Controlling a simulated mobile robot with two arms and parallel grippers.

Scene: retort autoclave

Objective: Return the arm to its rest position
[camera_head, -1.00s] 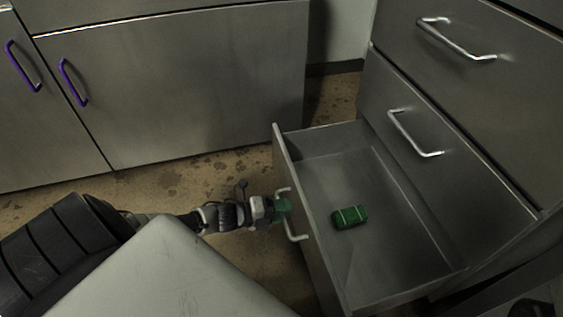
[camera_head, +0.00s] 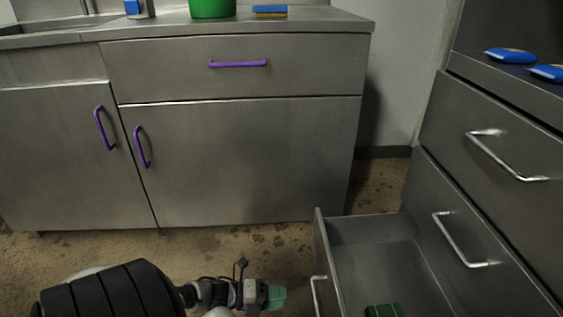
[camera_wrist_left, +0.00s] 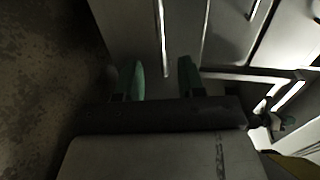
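My left gripper (camera_head: 277,297) is low in the head view, at the left of the open drawer (camera_head: 373,229). Its green fingertips are apart from the drawer's silver handle (camera_head: 318,294). In the left wrist view the two green fingers of my left gripper (camera_wrist_left: 158,79) stand apart with nothing between them; a drawer handle (camera_wrist_left: 162,38) shows beyond them. A green item (camera_head: 384,311) lies inside the drawer, cut off by the bottom edge of the head view. My right gripper does not show in the head view.
Closed steel cabinets with purple handles (camera_head: 237,64) stand at the back. A green container (camera_head: 212,8) and a sponge (camera_head: 270,11) are on their counter. Blue packets (camera_head: 510,56) lie on the right-hand unit. Floor (camera_head: 262,244) is clear between the cabinets and my left gripper.

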